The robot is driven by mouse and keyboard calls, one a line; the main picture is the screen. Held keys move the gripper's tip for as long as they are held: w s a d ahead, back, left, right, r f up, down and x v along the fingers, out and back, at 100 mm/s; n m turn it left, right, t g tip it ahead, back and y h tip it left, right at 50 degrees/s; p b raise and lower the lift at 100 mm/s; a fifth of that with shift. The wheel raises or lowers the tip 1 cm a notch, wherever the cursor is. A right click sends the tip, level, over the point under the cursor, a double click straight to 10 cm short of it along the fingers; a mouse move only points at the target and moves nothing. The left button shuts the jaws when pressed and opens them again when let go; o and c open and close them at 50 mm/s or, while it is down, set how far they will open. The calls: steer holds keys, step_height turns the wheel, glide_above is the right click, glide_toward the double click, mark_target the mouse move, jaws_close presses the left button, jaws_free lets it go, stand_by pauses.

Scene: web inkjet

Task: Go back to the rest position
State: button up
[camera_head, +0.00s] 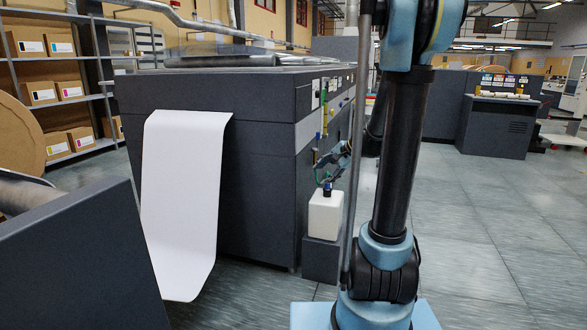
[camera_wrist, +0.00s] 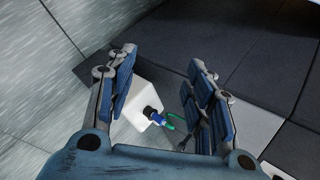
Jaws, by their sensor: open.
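My gripper (camera_wrist: 160,85) is open in the wrist view, its blue-padded fingers spread apart with nothing held between them. A white container (camera_wrist: 128,104) with a dark and blue cap shows between and beyond the fingers; a green hose (camera_wrist: 171,122) is near the cap. In the head view the white container (camera_head: 325,214) stands upright on a dark block (camera_head: 321,260) beside the large printing machine (camera_head: 215,120). The gripper (camera_head: 330,165) is just above the container there, partly hidden behind my arm. I cannot tell whether it touches the hose.
A white paper web (camera_head: 184,200) hangs from the machine's end. Shelves with boxes (camera_head: 44,92) stand at the left, and a dark unit (camera_head: 75,260) fills the lower left. A dark console (camera_head: 497,125) stands at the back right. The tiled floor (camera_head: 470,240) at the right is clear.

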steer(key=s+d+f+n+g+h, duration=0.1)
steer(key=s+d+f+n+h, duration=0.1)
steer(key=s, duration=0.9)
steer(key=s+d+f+n+g+h, duration=0.1)
steer(key=s+n, duration=0.4)
steer(key=s, duration=0.6)
steer(key=s+d+f+n+g+h, duration=0.1)
steer(key=s+d+f+n+h, duration=0.2)
steer(key=s, duration=0.8)
steer(key=shift+s+d+f+n+h, duration=0.35)
steer(key=shift+f+n, duration=0.15)
steer(key=shift+f, duration=0.35)
steer(key=shift+w, duration=0.15)
steer(key=shift+w+f, duration=0.2)
steer(key=shift+w, duration=0.15)
